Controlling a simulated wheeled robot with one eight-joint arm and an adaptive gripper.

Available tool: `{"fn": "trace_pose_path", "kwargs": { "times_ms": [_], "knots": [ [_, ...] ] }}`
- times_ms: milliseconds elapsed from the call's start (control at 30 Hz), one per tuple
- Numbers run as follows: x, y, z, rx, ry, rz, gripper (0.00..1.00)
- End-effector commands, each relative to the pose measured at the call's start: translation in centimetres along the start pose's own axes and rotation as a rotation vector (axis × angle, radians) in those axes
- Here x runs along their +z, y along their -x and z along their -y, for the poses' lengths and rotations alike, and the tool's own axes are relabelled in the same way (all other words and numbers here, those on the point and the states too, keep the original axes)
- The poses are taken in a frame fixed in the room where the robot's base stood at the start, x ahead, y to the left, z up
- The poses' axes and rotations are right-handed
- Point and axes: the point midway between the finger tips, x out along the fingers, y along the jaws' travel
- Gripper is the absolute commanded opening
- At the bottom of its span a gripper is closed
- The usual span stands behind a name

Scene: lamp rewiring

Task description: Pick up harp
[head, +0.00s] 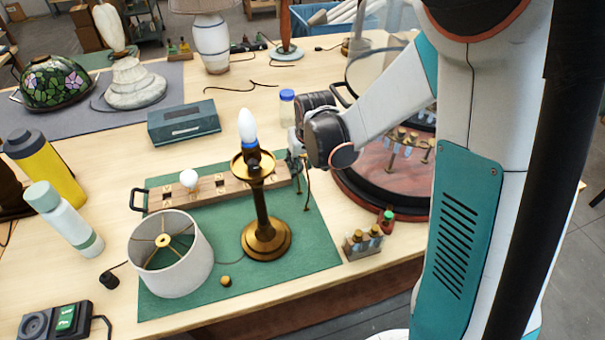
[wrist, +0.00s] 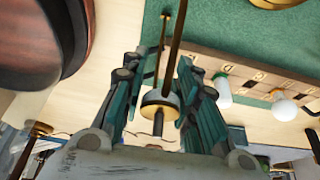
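The harp looks like a thin bronze wire (head: 307,190) standing at the right edge of the green mat (head: 318,255), just below my gripper. In the wrist view, thin bronze rods (wrist: 176,38) run up between and beyond my fingers. My gripper (head: 296,160) is over the mat's far right corner, to the right of the brass lamp (head: 262,205). In the wrist view my gripper (wrist: 162,72) has its two teal fingers apart, one either side of the rods. A brass-rimmed pale disc (wrist: 158,104) shows between them. Contact with the harp cannot be told.
A wooden strip with a small white bulb (head: 189,179) lies left of the lamp. A white lampshade (head: 170,255) stands on the mat's left. A round dark-rimmed stand (head: 385,205) is close on my gripper's right. A blue-capped jar (head: 287,105) stands behind.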

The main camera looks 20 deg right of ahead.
Motion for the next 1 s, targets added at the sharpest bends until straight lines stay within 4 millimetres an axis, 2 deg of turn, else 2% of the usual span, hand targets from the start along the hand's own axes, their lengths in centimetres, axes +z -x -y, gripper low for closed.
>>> {"fn": "trace_pose_path", "kwargs": {
  "times_ms": [100,300,333,433,467,1000],
  "knots": [
    [0.01,-0.64,0.00,0.000,0.000,0.000,0.28],
    [0.01,-0.62,0.00,0.000,0.000,0.000,0.28],
    [0.01,-0.62,0.00,0.000,0.000,0.000,0.26],
    [0.01,-0.61,0.00,0.000,0.000,0.000,0.03],
    [0.01,-0.61,0.00,0.000,0.000,0.000,0.00],
    [-0.08,-0.38,0.00,0.000,0.000,0.000,0.00]
  ]
}}
